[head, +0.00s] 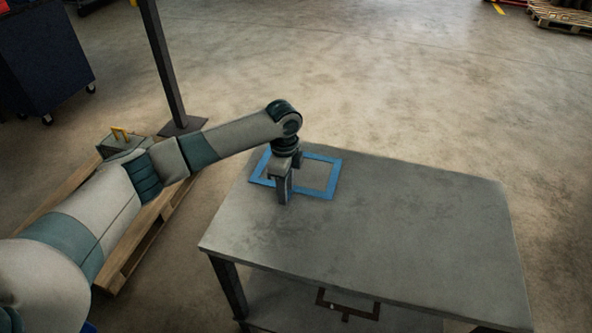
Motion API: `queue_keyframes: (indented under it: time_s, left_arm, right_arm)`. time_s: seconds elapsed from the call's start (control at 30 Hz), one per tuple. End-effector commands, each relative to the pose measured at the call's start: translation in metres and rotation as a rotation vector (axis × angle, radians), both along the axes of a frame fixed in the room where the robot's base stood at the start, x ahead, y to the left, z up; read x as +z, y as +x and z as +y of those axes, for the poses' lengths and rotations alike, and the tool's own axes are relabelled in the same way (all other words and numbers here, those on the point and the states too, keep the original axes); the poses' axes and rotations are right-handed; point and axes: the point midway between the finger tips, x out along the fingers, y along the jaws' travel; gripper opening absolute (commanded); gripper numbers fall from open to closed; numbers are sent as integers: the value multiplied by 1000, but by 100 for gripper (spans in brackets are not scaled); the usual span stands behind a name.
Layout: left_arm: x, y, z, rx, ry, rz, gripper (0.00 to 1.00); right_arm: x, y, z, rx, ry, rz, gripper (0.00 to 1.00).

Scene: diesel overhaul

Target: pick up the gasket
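The gasket (319,192) is a flat blue rectangular frame with an open middle. It lies near the far left corner of the grey metal table (400,225). My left gripper (290,181) points down over the left part of the gasket. Its two fingers are spread apart, one nearer and one farther from the camera, with nothing visible between them held up. The fingers and wrist hide part of the gasket's left half. I cannot tell whether the fingertips touch the gasket or the tabletop. My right gripper is not in view.
The rest of the tabletop is bare. A dark bracket-shaped part (348,304) shows on the table's lower shelf. A wooden pallet (150,235) lies left of the table under my arm. A dark post (168,65) and a blue wheeled cabinet (45,55) stand farther back.

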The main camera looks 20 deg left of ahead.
Motion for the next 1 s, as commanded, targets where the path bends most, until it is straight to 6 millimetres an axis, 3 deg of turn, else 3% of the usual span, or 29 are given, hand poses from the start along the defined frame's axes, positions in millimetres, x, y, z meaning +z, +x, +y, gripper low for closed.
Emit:
queue_keyframes:
  time_s: [0.53,0.57,0.7,1.0]
  left_arm:
    - [-6,0,0,0,0,-2,36]
    - [-6,0,0,0,1,-2,34]
    - [-6,0,0,1,1,-2,0]
    - [-6,1,0,1,0,-2,0]
  right_arm:
    - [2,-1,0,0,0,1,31]
    - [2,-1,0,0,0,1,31]
    - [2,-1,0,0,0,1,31]
    - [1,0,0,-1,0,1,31]
